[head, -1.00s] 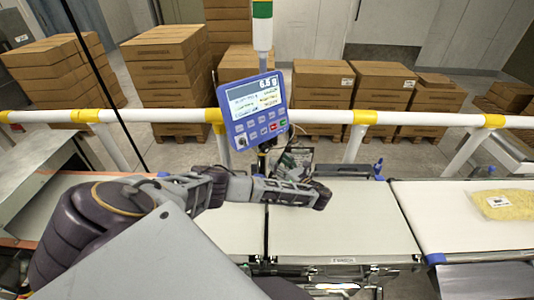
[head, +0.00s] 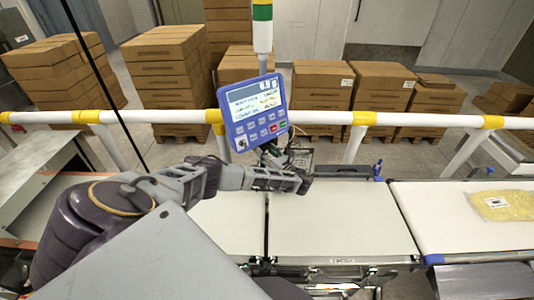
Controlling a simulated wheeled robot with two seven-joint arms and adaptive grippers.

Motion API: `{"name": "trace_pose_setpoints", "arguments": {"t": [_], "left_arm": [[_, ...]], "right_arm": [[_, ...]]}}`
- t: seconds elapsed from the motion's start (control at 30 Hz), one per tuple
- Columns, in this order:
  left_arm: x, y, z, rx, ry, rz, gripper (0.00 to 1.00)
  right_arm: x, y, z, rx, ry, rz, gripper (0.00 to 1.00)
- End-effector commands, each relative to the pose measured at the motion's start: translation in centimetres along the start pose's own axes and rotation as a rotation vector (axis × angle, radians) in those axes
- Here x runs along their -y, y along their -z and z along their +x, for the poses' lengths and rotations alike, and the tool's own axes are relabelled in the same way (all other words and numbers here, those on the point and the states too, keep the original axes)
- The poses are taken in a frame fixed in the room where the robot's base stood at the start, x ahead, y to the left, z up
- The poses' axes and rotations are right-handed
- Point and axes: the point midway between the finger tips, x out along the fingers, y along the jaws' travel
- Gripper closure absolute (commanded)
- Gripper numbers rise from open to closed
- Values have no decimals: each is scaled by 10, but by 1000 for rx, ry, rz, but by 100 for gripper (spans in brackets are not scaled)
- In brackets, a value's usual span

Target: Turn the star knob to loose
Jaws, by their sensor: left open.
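I cannot make out the star knob for certain. A small blue knob-like part (head: 377,169) stands at the belt's back edge, right of my left gripper. The blue display panel (head: 255,112) stands on a post behind the belt. A small dark round control (head: 241,143) sits at its lower left. My left gripper (head: 303,183) is open, with nothing visible in it. It hangs over the back of the middle belt, below and right of the panel. It and its wrist hide part of the post's foot. My right gripper is not in view.
A white rail (head: 340,117) with yellow joints runs across behind the belt. The middle belt (head: 340,225) is bare. A yellow bag (head: 503,205) lies on the right belt (head: 455,225). Stacked cartons (head: 320,95) stand behind the rail.

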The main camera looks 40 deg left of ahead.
Motion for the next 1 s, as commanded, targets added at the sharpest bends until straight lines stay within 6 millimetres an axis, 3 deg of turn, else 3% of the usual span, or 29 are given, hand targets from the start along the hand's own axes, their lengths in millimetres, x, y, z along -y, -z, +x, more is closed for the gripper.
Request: {"name": "trace_pose_setpoints", "arguments": {"t": [0.17, 0.5, 1.0], "left_arm": [[0, 0, 0, 0, 0, 0, 43], [0, 0, 0, 0, 0, 0, 87], [0, 1, 0, -2, 0, -92, 87]], "right_arm": [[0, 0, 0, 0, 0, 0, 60], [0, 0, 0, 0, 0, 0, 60], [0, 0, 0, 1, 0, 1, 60]]}}
